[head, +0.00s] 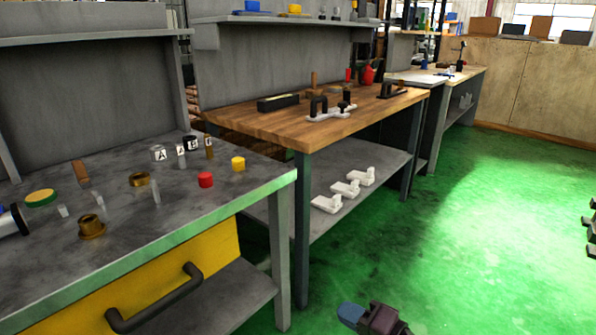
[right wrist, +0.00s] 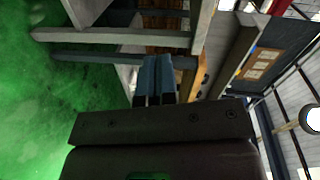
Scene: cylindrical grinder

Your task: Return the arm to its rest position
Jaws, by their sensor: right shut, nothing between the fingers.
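My right gripper (head: 352,313) shows at the bottom of the head view, low over the green floor and away from the benches. In the right wrist view its two blue fingers (right wrist: 155,78) lie together, shut, with nothing between them. The rest of my right arm is mostly out of the picture. My left gripper is in neither view.
A grey metal bench (head: 250,190) with small parts and a yellow drawer (head: 190,262) stands at the left. A wooden-topped bench (head: 240,119) with fixtures stands beyond it. The green floor (head: 480,215) at the right is mostly clear.

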